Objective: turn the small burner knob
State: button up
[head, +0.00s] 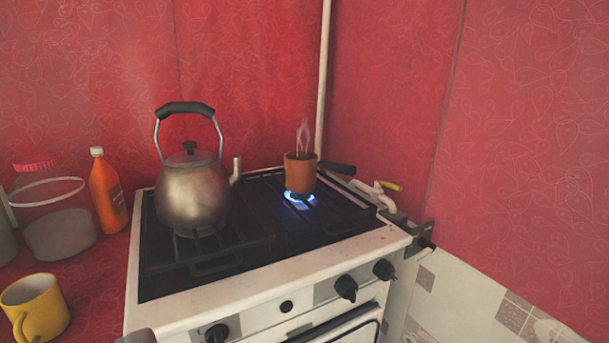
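The white stove (265,288) has a row of black knobs along its front panel. One knob (216,334) is at the lower left, cut close to the bottom edge. A smaller round black knob or button (286,307) is near the middle. Two more knobs, one inner (346,287) and one outer (384,269), are at the right. I cannot tell by sight which one belongs to the small burner. A blue flame (299,200) burns under a small orange-brown pot (301,174) at the back right.
A metal kettle (192,196) stands on the left of the hob. An orange bottle (107,192), a glass jar (58,228) and a yellow mug (35,307) are on the red counter at left. A pipe with a yellow handle (391,185) is behind the right side.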

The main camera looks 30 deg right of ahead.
aim_at(383, 269)
jog(key=z, duration=1.15)
